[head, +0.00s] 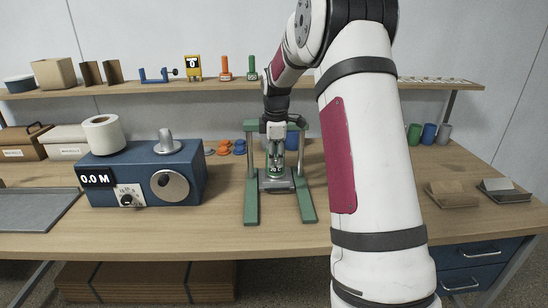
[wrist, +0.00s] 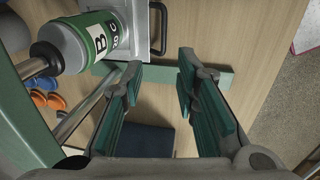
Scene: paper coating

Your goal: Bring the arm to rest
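My arm reaches from the right foreground over the table, and my gripper (head: 277,150) hangs over the green stand (head: 251,190). In the wrist view my gripper (wrist: 162,75) is open, its two green-padded fingers apart with nothing between them. The gripper partly hides the stand's middle.
A blue machine (head: 150,178) reading 0.0 M stands left on the table (head: 370,220), with a white roll (head: 104,134) on top. A shelf (head: 140,88) with small tools runs behind. Cups (head: 429,133) and two sample blocks (head: 452,194) are at the right.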

